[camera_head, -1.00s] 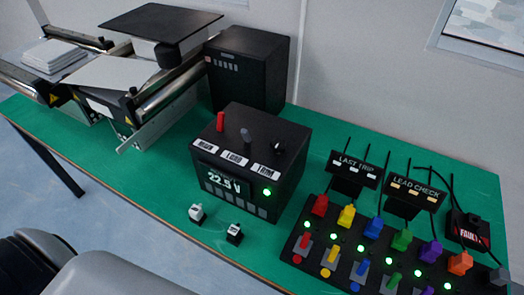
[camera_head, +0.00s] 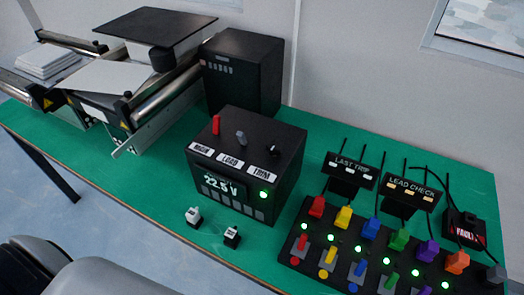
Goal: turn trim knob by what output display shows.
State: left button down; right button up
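A black power unit (camera_head: 284,165) stands in the middle of the green table. Its front display (camera_head: 222,184) reads about 22.5 V, and a green light (camera_head: 264,194) glows beside it. On its top are a red lever (camera_head: 216,125) behind the MAIN label, a grey lever (camera_head: 241,138) behind the LOAD label, and a dark trim knob (camera_head: 274,152) behind the TRIM label (camera_head: 262,173). The knob's pointer direction is too small to tell. Neither of my grippers shows; dark and grey rounded parts at the lower left appear to be mine.
A black panel with coloured plugs (camera_head: 310,241) and several lit green lights is at the right. LAST TRIP (camera_head: 350,173) and LEAD CHECK (camera_head: 409,194) signs and a FAULT box (camera_head: 465,228) stand behind. Two small connectors (camera_head: 194,217) (camera_head: 232,236) lie in front. Conveyors (camera_head: 160,98) fill the left back.

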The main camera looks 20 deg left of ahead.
aim_at(274, 147)
jog(key=k+u, duration=0.2)
jog(key=u, duration=0.2)
jog(key=k+j+u, duration=0.15)
jog(key=u, duration=0.3)
jog(key=k+u, duration=0.65)
